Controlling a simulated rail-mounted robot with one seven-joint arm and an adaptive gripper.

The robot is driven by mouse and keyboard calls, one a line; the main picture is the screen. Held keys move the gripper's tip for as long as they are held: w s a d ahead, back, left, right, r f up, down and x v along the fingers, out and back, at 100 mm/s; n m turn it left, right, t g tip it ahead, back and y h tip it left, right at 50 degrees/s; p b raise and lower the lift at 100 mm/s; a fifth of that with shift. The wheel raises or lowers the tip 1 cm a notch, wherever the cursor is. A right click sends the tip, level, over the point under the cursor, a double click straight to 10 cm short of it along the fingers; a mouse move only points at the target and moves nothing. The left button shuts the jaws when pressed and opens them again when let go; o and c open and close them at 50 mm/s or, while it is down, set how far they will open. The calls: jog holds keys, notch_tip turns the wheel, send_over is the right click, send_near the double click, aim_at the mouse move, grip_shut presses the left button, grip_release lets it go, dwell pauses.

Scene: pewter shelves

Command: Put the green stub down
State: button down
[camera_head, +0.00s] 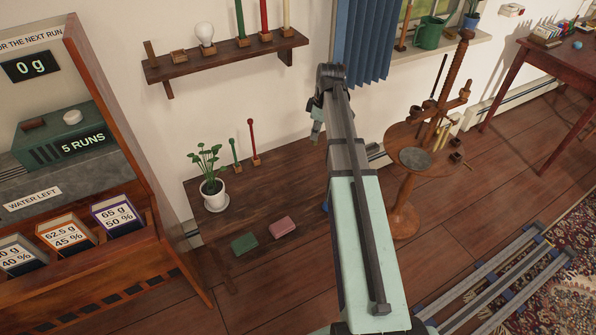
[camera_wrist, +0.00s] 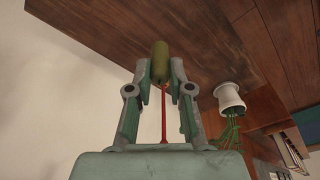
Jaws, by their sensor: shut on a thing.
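The green stub (camera_wrist: 160,60) is a short olive-green cylinder between the fingertips of my gripper (camera_wrist: 160,75) in the wrist view. My gripper is shut on it. In the head view my gripper (camera_head: 317,124) shows only partly at the end of my arm, above the low dark wooden table (camera_head: 290,182); the stub cannot be made out there. The wrist view is turned over, with the wooden surface (camera_wrist: 110,28) at the top. I cannot tell whether the stub touches it.
A thin red candle (camera_head: 252,140) and a green candle (camera_head: 235,151) stand on the table beside a potted plant (camera_head: 213,190). A green block (camera_head: 244,243) and a pink block (camera_head: 283,227) lie near its front. A wall shelf (camera_head: 225,55) with candles and a bulb hangs above.

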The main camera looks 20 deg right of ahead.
notch_tip(320, 180, down, 17)
jog(key=shift+r, duration=0.1)
dwell(0.4)
jog(key=c, duration=1.5)
grip_release()
jog(key=shift+f, duration=0.25)
jog(key=o, duration=0.4)
jog(key=shift+o, duration=0.2)
jog(key=shift+r, duration=0.15)
notch_tip(320, 180, up, 12)
jog(key=s+d, duration=0.1)
jog(key=shift+s+d, duration=0.15)
jog(key=shift+d, duration=0.05)
